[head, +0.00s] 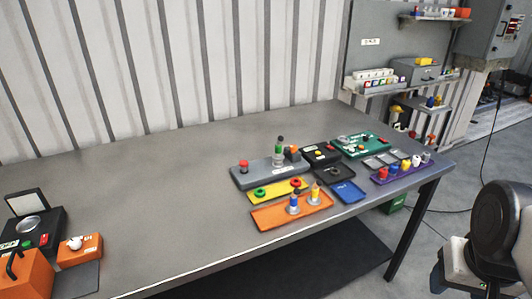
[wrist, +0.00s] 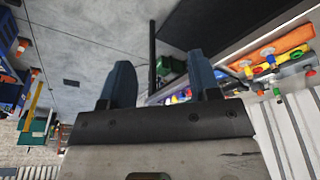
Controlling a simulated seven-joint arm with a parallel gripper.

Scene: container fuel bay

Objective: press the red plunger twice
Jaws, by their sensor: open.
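A small red plunger (head: 243,164) stands upright at the left end of a long grey block (head: 262,179) on the table. A green post with a dark top (head: 280,148) and an orange part (head: 292,153) are on the same block. My gripper (wrist: 161,82) shows in the wrist view with its two dark blue fingers apart and nothing between them. It is not near the plunger; that view is turned over and looks across the floor, with the table to the right. In the head view my gripper itself is not visible.
A yellow tray (head: 274,194) and an orange tray (head: 265,220) lie in front of the block. A black box (head: 321,155), a green board (head: 367,149) and a purple rack (head: 408,170) stand to its right. The table's middle (head: 150,190) is clear.

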